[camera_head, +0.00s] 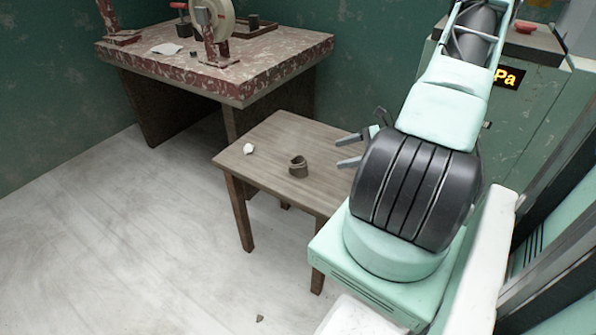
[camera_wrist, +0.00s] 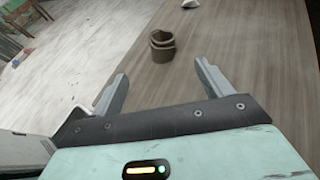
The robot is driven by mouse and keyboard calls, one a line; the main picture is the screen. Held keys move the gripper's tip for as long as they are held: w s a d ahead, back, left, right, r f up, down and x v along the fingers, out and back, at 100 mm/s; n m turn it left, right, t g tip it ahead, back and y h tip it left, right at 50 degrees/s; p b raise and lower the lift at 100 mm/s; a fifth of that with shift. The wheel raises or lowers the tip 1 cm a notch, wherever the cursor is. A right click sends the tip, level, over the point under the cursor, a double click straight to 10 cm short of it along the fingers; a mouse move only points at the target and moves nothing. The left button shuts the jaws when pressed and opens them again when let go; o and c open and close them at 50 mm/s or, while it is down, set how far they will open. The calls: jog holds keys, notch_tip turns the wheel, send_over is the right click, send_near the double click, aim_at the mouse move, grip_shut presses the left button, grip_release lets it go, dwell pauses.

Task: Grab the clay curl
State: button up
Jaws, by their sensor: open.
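The clay curl (camera_head: 298,167) is a small brown-grey coiled piece standing on a small wooden table (camera_head: 262,165). In the wrist view the curl (camera_wrist: 162,46) sits beyond my fingertips, roughly in line with the space between the fingers. My gripper (camera_head: 349,150) is open and empty, to the right of the curl in the head view. Its two fingers also show in the wrist view (camera_wrist: 160,74), spread wide apart. The curl is apart from both fingers. My arm hides the right part of the small table.
A small white lump (camera_head: 249,149) lies left of the curl on the table. A larger mottled red-and-white bench (camera_head: 215,62) with a wheel-like device stands behind. A small scrap (camera_head: 260,318) lies on the pale floor. A green cabinet (camera_head: 520,110) stands at right.

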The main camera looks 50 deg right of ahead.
aim_at(307, 163)
jog(key=b+x, duration=0.1)
jog(key=x, duration=0.8)
jog(key=shift+f, duration=0.1)
jog(key=shift+b+x, duration=0.8)
jog(key=shift+x, duration=2)
jog(key=shift+w+d+f, duration=0.1)
jog(key=shift+d, duration=0.1)
jog(key=c, duration=1.1)
